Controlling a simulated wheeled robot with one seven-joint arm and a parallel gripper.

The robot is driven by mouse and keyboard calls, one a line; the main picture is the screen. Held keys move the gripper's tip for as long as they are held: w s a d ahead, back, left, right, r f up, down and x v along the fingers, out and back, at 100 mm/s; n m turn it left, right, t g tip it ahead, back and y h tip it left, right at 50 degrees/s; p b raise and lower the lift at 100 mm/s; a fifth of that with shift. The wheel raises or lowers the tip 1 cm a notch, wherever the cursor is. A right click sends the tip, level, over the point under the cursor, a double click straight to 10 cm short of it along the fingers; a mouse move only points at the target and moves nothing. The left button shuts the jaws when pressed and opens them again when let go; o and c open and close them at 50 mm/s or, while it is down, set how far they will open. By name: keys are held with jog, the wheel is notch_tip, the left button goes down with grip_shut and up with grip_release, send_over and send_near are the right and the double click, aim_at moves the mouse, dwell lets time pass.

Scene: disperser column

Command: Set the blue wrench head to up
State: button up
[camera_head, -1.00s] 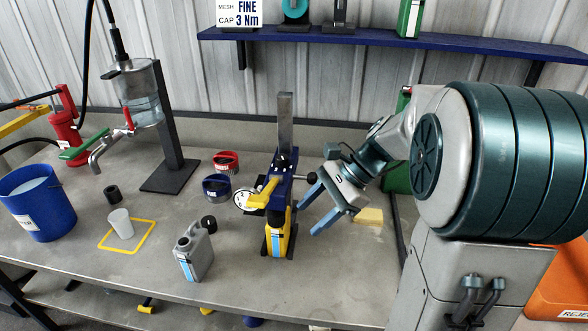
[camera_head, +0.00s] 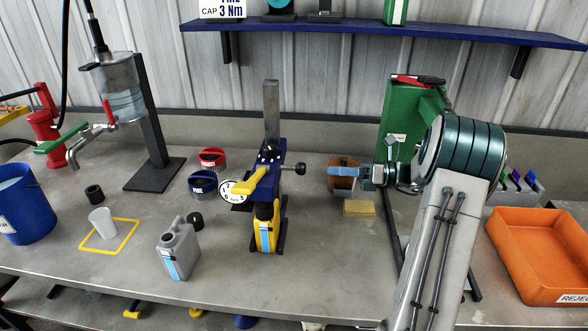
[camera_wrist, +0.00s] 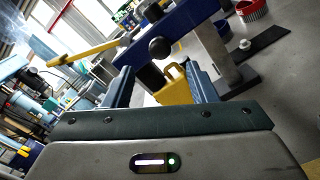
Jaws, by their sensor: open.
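The blue wrench head (camera_head: 266,181) is mounted on a grey upright post (camera_head: 271,110), with a yellow lever (camera_head: 249,188) to its left and a black knob (camera_head: 300,168) to its right. A yellow bottle (camera_head: 265,234) stands below the head. My gripper (camera_head: 335,172) is open and empty, right of the knob and apart from it, pointing left. In the wrist view, the open gripper (camera_wrist: 163,82) frames the yellow bottle (camera_wrist: 175,85), with the blue head (camera_wrist: 175,32), knob (camera_wrist: 159,48) and lever (camera_wrist: 82,54) beyond it.
A yellow sponge (camera_head: 359,208) and a brown container (camera_head: 343,187), partly hidden, are near my gripper. A grey jug (camera_head: 178,248) stands front left of the post. A green case (camera_head: 398,135) stands behind my arm. An orange reject tray (camera_head: 538,255) lies right.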

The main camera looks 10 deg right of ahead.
aim_at(294, 168)
jog(key=p+x, duration=0.1)
jog(key=x, duration=1)
jog(key=shift+a, duration=0.3)
grip_shut()
